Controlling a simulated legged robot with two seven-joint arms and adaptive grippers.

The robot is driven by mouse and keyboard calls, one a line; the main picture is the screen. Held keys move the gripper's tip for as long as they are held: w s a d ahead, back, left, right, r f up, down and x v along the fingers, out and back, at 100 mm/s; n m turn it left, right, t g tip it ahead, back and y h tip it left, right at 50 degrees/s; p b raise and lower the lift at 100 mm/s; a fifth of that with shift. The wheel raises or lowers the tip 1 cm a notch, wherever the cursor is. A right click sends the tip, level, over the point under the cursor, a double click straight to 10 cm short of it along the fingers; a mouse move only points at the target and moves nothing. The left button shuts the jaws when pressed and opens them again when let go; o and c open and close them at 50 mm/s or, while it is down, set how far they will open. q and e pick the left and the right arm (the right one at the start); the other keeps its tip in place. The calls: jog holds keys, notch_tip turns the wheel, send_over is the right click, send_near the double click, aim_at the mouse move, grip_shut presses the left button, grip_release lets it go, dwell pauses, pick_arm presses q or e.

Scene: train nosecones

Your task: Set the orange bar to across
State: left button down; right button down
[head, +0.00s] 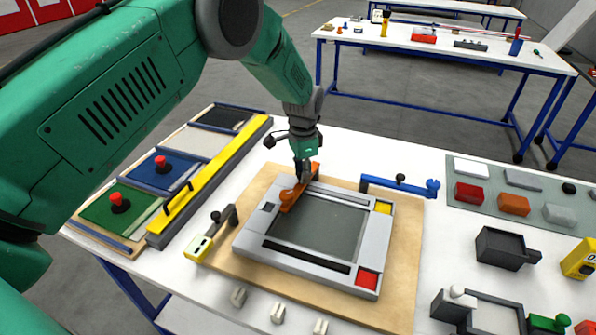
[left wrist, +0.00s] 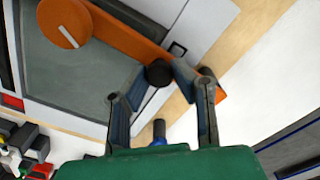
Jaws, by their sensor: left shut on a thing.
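The orange bar (head: 288,197) lies along the upper left corner of a light grey frame (head: 250,240) with a dark panel in it. Its round pivot end, with a pale stripe, is over the frame's left part. In the left wrist view the bar (left wrist: 115,33) runs slantwise from the pivot, past the frame's edge, to its far end. My left gripper (head: 303,178) is over the far half of the bar. In the left wrist view its fingers (left wrist: 159,76) are shut on the bar's black knob. The fingers partly hide the bar's far end. My right gripper is not in view.
A blue bar (head: 412,188) and a yellow-ended lever (head: 199,248) stand beside the frame on a wooden board (head: 401,278). A yellow rail with a handle (head: 222,168) is at left. Several blocks and a dark tray (head: 503,248) are at right. White table shows between them.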

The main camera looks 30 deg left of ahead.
pick_arm(q)
jog(key=shift+d+n, duration=0.3)
jog(key=shift+d, duration=0.05)
dwell(0.3)
jog(key=c, duration=1.3)
grip_release()
jog(key=shift+c, duration=0.2)
notch_tip(320, 180, up, 12)
jog(key=shift+w+f, duration=0.1)
